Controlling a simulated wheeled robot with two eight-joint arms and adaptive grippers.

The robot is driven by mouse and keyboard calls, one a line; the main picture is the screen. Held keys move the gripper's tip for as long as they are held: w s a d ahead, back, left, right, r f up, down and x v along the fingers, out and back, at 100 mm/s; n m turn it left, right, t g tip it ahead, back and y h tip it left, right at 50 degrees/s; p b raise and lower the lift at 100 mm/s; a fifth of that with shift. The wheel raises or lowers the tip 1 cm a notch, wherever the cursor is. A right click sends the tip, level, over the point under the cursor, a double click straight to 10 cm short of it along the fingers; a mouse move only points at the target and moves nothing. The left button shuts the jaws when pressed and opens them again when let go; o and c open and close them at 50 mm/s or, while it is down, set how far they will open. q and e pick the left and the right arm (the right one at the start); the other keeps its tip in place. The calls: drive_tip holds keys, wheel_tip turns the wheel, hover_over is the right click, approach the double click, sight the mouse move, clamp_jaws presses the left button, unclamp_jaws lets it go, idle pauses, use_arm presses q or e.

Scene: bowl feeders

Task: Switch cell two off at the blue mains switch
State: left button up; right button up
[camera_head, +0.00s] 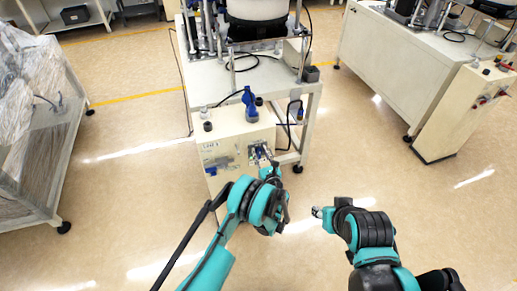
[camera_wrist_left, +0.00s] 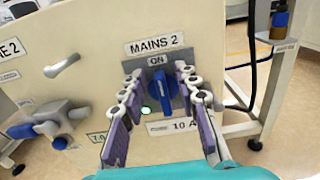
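The blue mains switch (camera_wrist_left: 158,90) is on a grey plate on the cream cabinet, under a "MAINS 2" label (camera_wrist_left: 155,46). Its handle stands about upright, below the word "ON" (camera_wrist_left: 157,60). My left gripper (camera_wrist_left: 158,78) is open, with one finger on each side of the handle; I cannot tell whether either touches it. In the head view my left gripper (camera_head: 264,162) is at the cabinet's front (camera_head: 229,145) and largely hides the switch. My right gripper (camera_head: 319,212) hangs over bare floor, away from the cabinet; its fingers are too small to read.
Left of the switch are a metal lever handle (camera_wrist_left: 62,66) and a blue-ended valve fitting (camera_wrist_left: 45,127). A small pale green lamp (camera_wrist_left: 146,110) and a "10 A" label (camera_wrist_left: 183,126) lie below. A blue part (camera_head: 250,104) stands on the cabinet top. Floor is open on both sides.

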use_arm(q)
drive_tip(key=shift+s+r, duration=0.15)
clamp_jaws()
drive_tip(key=shift+n, duration=0.3)
drive_tip(key=n, duration=0.3)
drive_tip(key=shift+s+a, duration=0.1)
drive_tip(key=shift+a, duration=0.3)
drive_tip(key=n, duration=0.4)
drive_tip(key=a+f+n, duration=0.1)
drive_tip(key=n, duration=0.4)
drive_tip(key=f+n, duration=0.1)
drive_tip(key=n, duration=0.4)
drive_tip(key=shift+s+a+f, duration=0.25)
drive_tip(key=shift+a, duration=0.05)
drive_tip(key=shift+n, duration=0.3)
